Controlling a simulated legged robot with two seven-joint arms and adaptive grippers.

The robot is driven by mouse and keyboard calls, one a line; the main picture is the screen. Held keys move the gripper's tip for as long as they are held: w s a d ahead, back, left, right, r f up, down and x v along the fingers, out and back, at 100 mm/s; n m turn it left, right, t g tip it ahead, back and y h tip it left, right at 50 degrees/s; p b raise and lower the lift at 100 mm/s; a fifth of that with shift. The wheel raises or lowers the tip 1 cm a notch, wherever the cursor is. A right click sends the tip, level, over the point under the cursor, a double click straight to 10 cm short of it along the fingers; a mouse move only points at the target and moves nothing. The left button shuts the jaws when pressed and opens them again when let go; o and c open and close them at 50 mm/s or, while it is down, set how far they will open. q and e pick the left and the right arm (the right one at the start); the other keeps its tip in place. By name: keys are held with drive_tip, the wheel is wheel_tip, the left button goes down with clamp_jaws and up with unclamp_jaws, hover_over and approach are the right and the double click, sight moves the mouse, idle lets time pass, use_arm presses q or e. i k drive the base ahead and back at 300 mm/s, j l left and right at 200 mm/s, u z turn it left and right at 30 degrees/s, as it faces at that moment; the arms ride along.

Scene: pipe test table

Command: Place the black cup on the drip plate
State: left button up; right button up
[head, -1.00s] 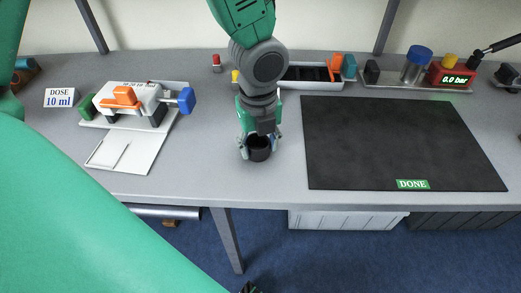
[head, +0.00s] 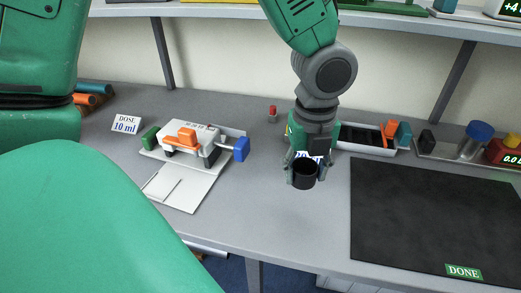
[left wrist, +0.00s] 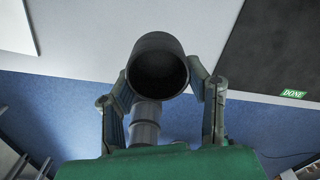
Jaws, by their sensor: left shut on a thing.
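The black cup (head: 305,174) is upright between the fingers of my left gripper (head: 304,170), left of the dark mat. In the left wrist view the cup (left wrist: 158,68) shows its dark open mouth, with a finger on each side; the left gripper (left wrist: 163,95) is shut on it. The drip plate appears to be the flat white plate (head: 180,187) in front of the white device with orange and blue parts. The cup is to the right of this plate and apart from it. I cannot tell the gap under the cup. My right gripper is not in view.
The white device (head: 196,145) stands behind the plate, its blue knob (head: 241,149) toward the cup. A dose card (head: 126,124) stands left. The dark mat (head: 430,215) with a DONE label lies right. A parts tray (head: 366,140) is behind the gripper. Grey table between plate and mat is bare.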

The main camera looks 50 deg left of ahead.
sight(161, 187)
drive_tip(key=k+j, duration=0.15)
drive_tip(key=j, duration=0.2)
drive_tip(key=k+j, duration=0.15)
drive_tip(key=j, duration=0.2)
drive_tip(key=k+j, duration=0.2)
drive_tip(key=j, duration=0.15)
drive_tip(key=k+j, duration=0.15)
drive_tip(key=j, duration=0.2)
